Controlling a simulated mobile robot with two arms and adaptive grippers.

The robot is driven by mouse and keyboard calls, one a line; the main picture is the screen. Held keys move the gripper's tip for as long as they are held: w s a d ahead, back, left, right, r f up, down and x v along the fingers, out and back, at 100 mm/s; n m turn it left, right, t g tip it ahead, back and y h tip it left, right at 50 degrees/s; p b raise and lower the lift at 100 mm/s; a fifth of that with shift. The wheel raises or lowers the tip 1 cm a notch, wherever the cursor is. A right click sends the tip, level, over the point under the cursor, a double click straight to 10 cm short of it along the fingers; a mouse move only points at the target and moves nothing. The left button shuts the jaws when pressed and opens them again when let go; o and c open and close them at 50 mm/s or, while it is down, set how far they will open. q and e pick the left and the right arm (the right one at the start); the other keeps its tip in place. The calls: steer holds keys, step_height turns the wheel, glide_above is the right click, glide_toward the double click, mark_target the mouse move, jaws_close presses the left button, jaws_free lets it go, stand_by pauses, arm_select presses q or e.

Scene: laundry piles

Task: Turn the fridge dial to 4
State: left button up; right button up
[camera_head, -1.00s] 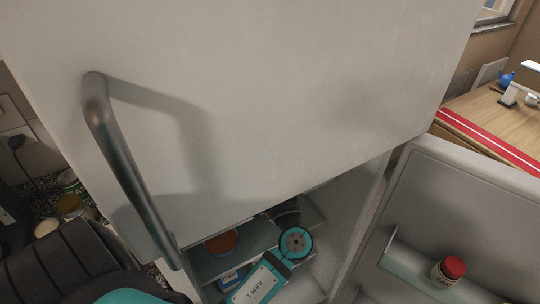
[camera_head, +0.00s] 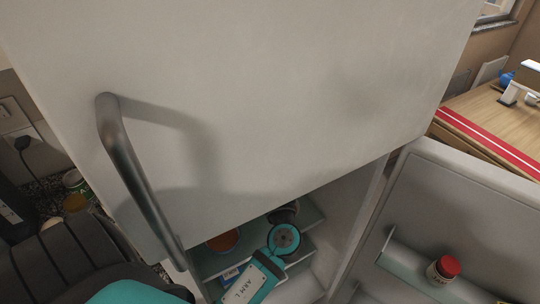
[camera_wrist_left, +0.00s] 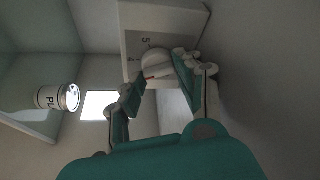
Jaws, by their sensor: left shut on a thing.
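The fridge dial (camera_wrist_left: 155,59) is a pale round knob with a red mark, on a white control box (camera_wrist_left: 135,20) with numerals; a 5 and what looks like a 4 show. My left gripper (camera_wrist_left: 161,76) has its fingers on either side of the dial, shut on it. The numeral that the mark points at cannot be told. In the head view my left arm reaches into the open lower compartment of the fridge (camera_head: 320,90); the dial and fingertips are hidden there. My right gripper is not in view.
The lower fridge door (camera_head: 470,215) stands open at right, with a red-lidded jar (camera_head: 443,269) on its shelf. The upper door's long handle (camera_head: 140,175) is at left. Inside, an orange bowl (camera_head: 223,241) and a white can (camera_wrist_left: 57,97) stand near my arm.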

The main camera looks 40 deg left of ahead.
arm_select(q)
steer(key=shift+a+r, duration=0.1)
steer(key=o, duration=0.7)
steer(key=shift+o, duration=0.8)
steer(key=v, duration=1.2)
